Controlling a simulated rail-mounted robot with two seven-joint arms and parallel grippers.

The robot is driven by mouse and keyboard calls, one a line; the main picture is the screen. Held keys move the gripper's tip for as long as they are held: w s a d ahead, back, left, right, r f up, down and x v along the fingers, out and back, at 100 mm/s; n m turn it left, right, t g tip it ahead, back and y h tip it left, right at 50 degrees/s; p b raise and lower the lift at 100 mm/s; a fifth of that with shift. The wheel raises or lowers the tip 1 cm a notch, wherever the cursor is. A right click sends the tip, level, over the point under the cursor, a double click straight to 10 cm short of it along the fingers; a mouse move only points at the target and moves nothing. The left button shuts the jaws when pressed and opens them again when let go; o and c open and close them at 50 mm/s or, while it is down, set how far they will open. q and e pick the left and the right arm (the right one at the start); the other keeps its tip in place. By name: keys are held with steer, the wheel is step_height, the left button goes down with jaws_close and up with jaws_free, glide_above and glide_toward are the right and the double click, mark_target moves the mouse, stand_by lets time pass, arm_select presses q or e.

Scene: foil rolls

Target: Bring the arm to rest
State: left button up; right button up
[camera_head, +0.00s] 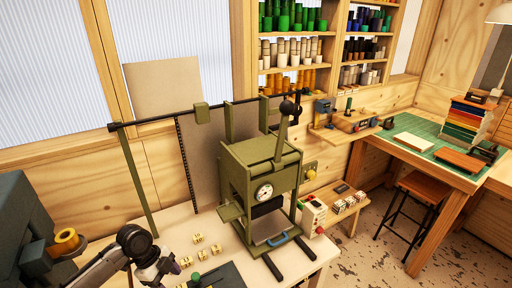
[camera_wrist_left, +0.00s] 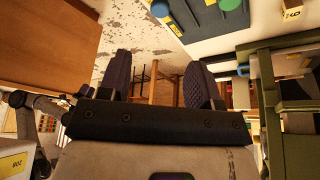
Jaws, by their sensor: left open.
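My left arm comes in at the lower left of the head view, and its forearm and wrist (camera_head: 148,255) show beside the worktable. In the left wrist view my left gripper (camera_wrist_left: 160,80) has its two dark ribbed fingers spread apart. Nothing is between the fingers; a wooden stool and floor show beyond them. My right gripper is in neither view.
A green press (camera_head: 262,180) stands on the pale worktable (camera_head: 230,245). Several small numbered blocks (camera_head: 186,262) lie left of it. A dark machine with a yellow roll (camera_head: 66,240) is at the far left. A stool (camera_head: 420,188) and green-topped bench (camera_head: 430,150) are at the right.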

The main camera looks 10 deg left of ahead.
arm_select(q)
steer(key=w+r+n+t+y, duration=0.4)
steer(key=r+n+t+y, duration=0.15)
steer(key=r+n, duration=0.4)
steer(key=s+d+r+n+t, duration=0.2)
steer(key=s+d+n+t, duration=0.1)
steer(key=s+d+t, duration=0.3)
steer(key=s+d+f+n+g, duration=0.1)
steer(key=s+d+f+g, duration=0.15)
steer(key=s+f, duration=0.6)
steer(key=s+d+f+n+g+h, duration=0.1)
steer(key=s+f+n+g, duration=0.15)
steer(key=s+f, duration=0.6)
steer(key=s+d+f+n+g, duration=0.1)
steer(key=s+d+f+g, duration=0.2)
steer(key=s, duration=1)
step_height(320, 180, up, 26)
steer(key=w+a+p, duration=0.1)
steer(key=p, duration=2.5)
steer(key=shift+p, duration=0.35)
steer(key=shift+f, duration=0.1)
